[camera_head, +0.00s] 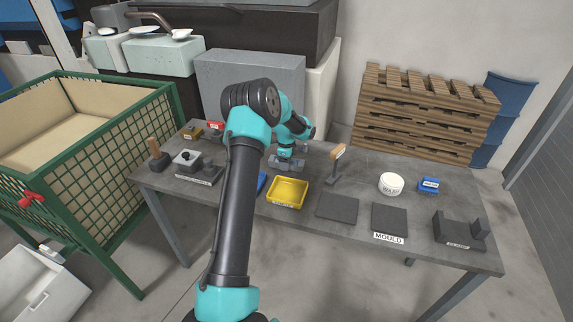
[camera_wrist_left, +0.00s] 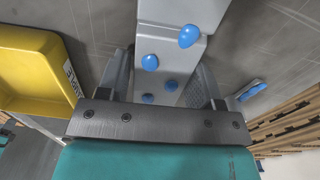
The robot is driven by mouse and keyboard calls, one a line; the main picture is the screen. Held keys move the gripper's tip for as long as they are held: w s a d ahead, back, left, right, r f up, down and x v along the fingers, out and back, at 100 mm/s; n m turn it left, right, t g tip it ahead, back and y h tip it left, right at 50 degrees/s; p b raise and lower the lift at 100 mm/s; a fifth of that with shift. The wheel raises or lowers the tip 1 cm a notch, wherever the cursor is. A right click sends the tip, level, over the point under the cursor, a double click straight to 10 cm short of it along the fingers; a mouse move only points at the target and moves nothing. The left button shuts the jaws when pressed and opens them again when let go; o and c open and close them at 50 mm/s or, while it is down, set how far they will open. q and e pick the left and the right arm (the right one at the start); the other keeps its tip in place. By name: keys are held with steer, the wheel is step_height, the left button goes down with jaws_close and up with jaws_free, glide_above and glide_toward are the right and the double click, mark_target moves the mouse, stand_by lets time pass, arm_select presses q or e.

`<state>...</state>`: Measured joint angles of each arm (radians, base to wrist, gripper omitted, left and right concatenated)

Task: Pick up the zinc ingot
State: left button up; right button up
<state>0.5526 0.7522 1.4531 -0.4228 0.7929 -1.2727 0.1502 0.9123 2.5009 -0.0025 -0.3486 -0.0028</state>
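The zinc ingot appears to be the pale grey bar with several blue spots (camera_wrist_left: 172,38) in the left wrist view. It runs between the two fingers of my left gripper (camera_wrist_left: 163,82), one finger on each side. I cannot tell whether both fingers press on it. In the head view my left gripper (camera_head: 287,160) is low over the table behind the yellow tray, and the ingot is hard to separate from its grey fingers. My right gripper is not in view.
A yellow tray (camera_head: 273,203) stands just in front of my left gripper; it also shows in the wrist view (camera_wrist_left: 32,106). A wooden-handled tool (camera_head: 338,152) stands right of the gripper. A white tub (camera_head: 391,193), blue box (camera_head: 428,185) and mould plate (camera_head: 389,218) lie farther right.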

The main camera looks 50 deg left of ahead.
arm_select(q)
jaws_close()
stand_by(0.3)
steer(key=shift+r, duration=0.1)
stand_by(0.4)
steer(key=shift+r, duration=0.8)
step_height(320, 180, up, 2)
steer(key=s+d, duration=0.3)
steer(key=d, duration=0.1)
steer(key=s+d+r, duration=0.1)
steer(key=s+d, duration=0.6)
steer(key=d, duration=0.1)
steer(key=shift+s+r, duration=0.15)
steer(key=shift+s, duration=0.1)
